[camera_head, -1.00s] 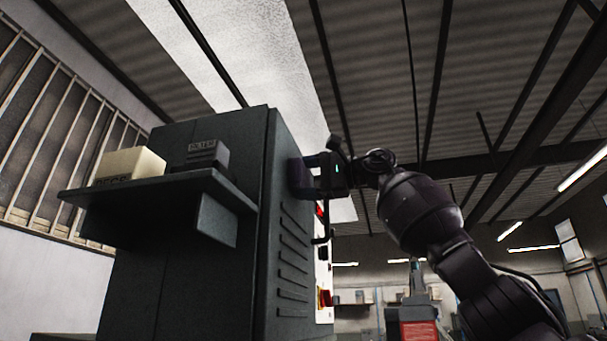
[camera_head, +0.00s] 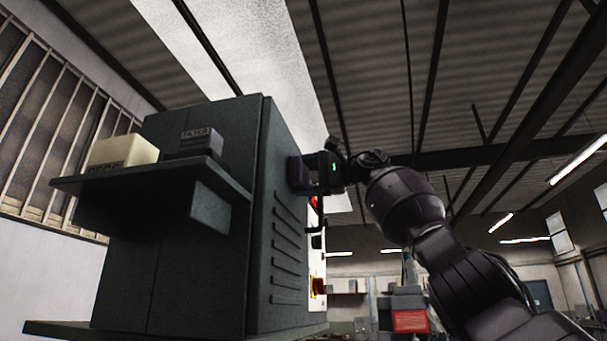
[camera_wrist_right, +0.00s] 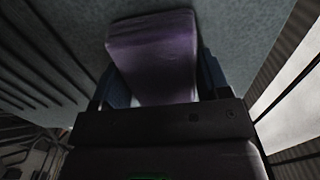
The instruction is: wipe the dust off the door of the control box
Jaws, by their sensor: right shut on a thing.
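The control box (camera_head: 265,205) is a tall dark grey cabinet, with a ribbed side panel toward my right arm. My right gripper (camera_head: 303,173) is at the upper part of that panel. In the right wrist view the gripper (camera_wrist_right: 155,95) is shut on a purple block-like pad (camera_wrist_right: 155,50), probably the wiper. The pad lies close against the grey panel surface (camera_wrist_right: 235,40); I cannot tell for sure whether it touches. Dust on the panel cannot be made out. My left gripper is not in view.
A shelf (camera_head: 130,180) juts from the box's left face, holding a cream box (camera_head: 122,152) and a dark block marked FILTER (camera_head: 193,143). A red and yellow switch (camera_head: 318,287) sits on the far edge. A red-fronted unit (camera_head: 409,320) stands in the background.

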